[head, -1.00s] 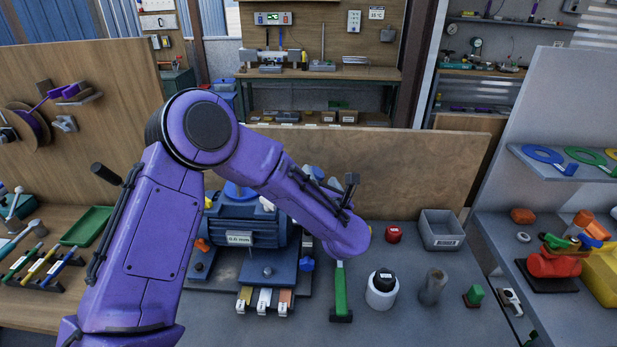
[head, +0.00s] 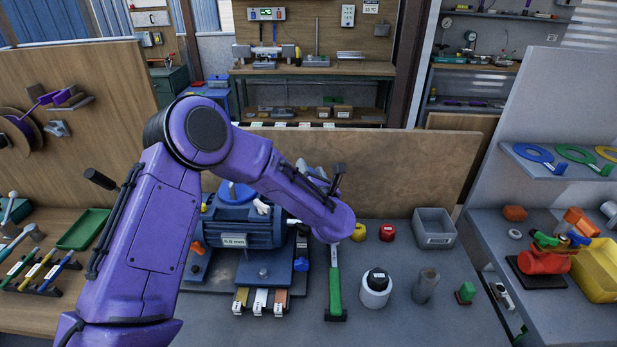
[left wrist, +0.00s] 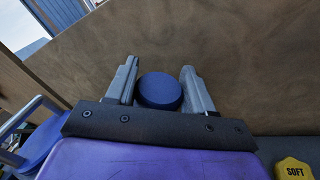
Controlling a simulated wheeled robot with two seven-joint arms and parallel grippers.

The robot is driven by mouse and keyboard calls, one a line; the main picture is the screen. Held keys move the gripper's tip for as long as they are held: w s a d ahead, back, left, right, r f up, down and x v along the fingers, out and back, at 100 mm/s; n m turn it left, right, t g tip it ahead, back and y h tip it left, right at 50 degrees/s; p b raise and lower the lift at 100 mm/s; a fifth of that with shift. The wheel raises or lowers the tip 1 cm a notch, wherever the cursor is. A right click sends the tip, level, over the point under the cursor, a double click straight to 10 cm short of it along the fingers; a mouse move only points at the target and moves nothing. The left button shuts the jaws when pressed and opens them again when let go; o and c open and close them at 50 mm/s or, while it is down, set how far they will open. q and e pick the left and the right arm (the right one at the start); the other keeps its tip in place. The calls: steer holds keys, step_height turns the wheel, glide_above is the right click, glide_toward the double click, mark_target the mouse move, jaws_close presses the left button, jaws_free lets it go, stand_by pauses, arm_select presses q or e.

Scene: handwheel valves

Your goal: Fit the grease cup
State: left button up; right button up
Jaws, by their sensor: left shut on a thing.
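My left gripper (left wrist: 159,70) is shut on a round dark blue piece (left wrist: 160,91), which looks like the grease cup. Only its rounded blue face shows, between the two grey fingers. In the head view my purple forearm hides the gripper and the cup. The blue motor (head: 265,236) stands on a base plate on the bench, just left of my wrist. I cannot see where on the motor a cup fits. My right gripper is not in view.
A green-handled hammer (head: 335,290), a white jar with a black lid (head: 375,292), a grey cylinder (head: 426,286), a red pot (head: 387,233), a yellow piece (head: 358,233) and a grey bin (head: 433,239) stand right of the motor. A wooden board (head: 400,178) closes the back.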

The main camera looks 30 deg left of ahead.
arm_select(q)
steer(key=shift+r+b, duration=0.3)
steer(key=shift+r, duration=0.05)
steer(key=s+d+r+b, duration=0.5)
steer(key=s+d+r, duration=0.3)
steer(key=s+r, duration=0.3)
steer(key=shift+d+r, duration=0.35)
steer(key=shift+r, duration=0.2)
steer(key=o, duration=0.6)
steer(key=c, duration=0.5)
steer(key=shift+f, duration=0.1)
